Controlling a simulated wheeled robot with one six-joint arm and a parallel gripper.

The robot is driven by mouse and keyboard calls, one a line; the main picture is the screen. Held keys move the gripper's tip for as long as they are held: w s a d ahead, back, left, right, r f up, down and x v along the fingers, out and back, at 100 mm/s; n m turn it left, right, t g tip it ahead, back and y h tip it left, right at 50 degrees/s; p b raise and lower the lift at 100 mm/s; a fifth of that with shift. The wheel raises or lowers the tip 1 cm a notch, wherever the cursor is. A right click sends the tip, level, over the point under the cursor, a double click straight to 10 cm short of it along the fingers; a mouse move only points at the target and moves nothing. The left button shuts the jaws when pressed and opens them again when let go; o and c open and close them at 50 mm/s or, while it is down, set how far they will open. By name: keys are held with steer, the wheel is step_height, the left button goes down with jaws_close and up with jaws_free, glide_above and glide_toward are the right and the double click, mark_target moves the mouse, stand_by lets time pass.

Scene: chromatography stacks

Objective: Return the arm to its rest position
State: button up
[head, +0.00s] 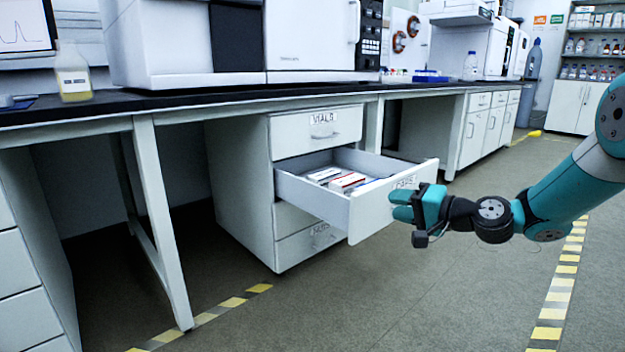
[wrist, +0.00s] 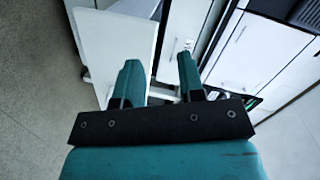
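My arm (head: 580,185) reaches in from the right in the head view, stretched low toward an open drawer. My gripper (head: 402,204) is at the outer side of the drawer's white front panel (head: 370,215), by its label. Its teal fingers stand apart with a gap between them in the wrist view (wrist: 158,75), and I see nothing held there. The drawer's handle is hidden behind my gripper in the head view, so I cannot tell whether the fingers touch it.
The open drawer holds several small boxes (head: 347,181). A closed drawer labelled "VIALS" (head: 318,132) is above it. The dark bench top (head: 200,99) carries instruments and a bottle (head: 74,75). Floor (head: 420,300) in front is clear, with yellow-striped tape.

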steer(key=s+a+r+n+g+p, duration=0.45)
steer(key=s+a+r, duration=0.25)
steer(key=s+r, duration=0.25)
steer(key=s+d+r+n+g+h+p, duration=0.1)
steer(key=s+r+n+g+h+p, duration=0.15)
steer(key=s, duration=0.75)
steer(key=s+r+n+g+h+p, duration=0.2)
steer(key=s+r+n+p, duration=0.15)
steer(key=s, duration=0.55)
steer(key=s+d+r+n+g+h+p, duration=0.1)
steer(key=s+r+n+g+h+p, duration=0.2)
steer(key=s, duration=0.7)
step_height(320, 180, up, 37)
steer(key=m+p, duration=0.1)
steer(key=p, duration=3.7)
steer(key=shift+d+m+t, duration=0.15)
steer(key=shift+m+t, duration=0.2)
steer(key=shift+t, duration=0.05)
